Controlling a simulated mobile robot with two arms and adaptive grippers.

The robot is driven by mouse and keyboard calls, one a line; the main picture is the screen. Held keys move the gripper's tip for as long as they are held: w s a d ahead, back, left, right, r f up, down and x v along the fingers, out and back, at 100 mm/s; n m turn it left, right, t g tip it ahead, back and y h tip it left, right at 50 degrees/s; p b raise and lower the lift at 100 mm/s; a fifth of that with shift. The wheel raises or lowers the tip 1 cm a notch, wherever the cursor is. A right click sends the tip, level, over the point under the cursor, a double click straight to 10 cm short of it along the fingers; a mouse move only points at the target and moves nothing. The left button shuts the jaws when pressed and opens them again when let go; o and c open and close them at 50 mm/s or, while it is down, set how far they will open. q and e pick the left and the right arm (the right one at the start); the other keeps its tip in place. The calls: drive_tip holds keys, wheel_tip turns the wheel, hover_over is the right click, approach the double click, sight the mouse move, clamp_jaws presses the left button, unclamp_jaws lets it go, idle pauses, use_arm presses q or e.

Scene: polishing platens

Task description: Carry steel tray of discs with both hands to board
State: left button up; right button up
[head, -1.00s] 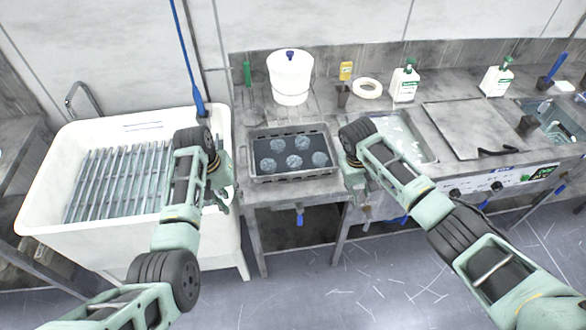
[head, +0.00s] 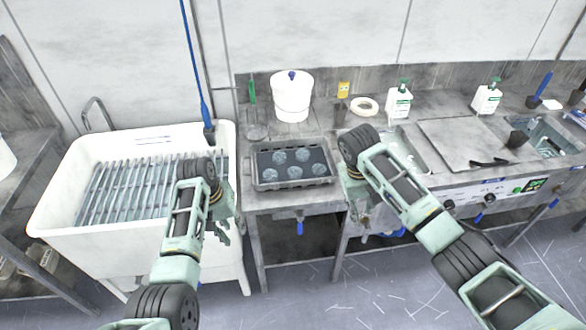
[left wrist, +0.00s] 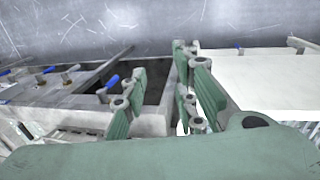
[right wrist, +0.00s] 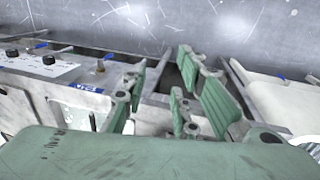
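The steel tray (head: 290,184) rests on the counter in the middle of the head view. Several pale round discs (head: 295,172) lie on a dark surface inside it. My left gripper (head: 220,226) is in front of and left of the tray, apart from it; its fingers (left wrist: 158,88) stand apart and empty in the left wrist view. My right gripper (head: 356,204) is just right of the tray's front corner, with no visible contact; its fingers (right wrist: 160,90) are also spread and empty. A flat grey board (head: 468,138) lies on the counter to the right.
A white sink (head: 75,232) with a slatted rack (head: 120,190) stands left. Behind the tray are a white lidded bucket (head: 292,98) and a glass beaker (head: 255,125). A basin (head: 405,155) is between tray and board. Dark tongs (head: 490,162) lie at the board's front edge.

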use_arm(q)
drive_tip(key=shift+s+r, duration=0.1)
drive_tip(key=shift+s, duration=0.1)
use_arm(e)
drive_tip(key=r, duration=0.3)
drive_tip(key=a+r, duration=0.1)
drive_tip(key=r, duration=0.1)
drive_tip(key=shift+s, duration=0.1)
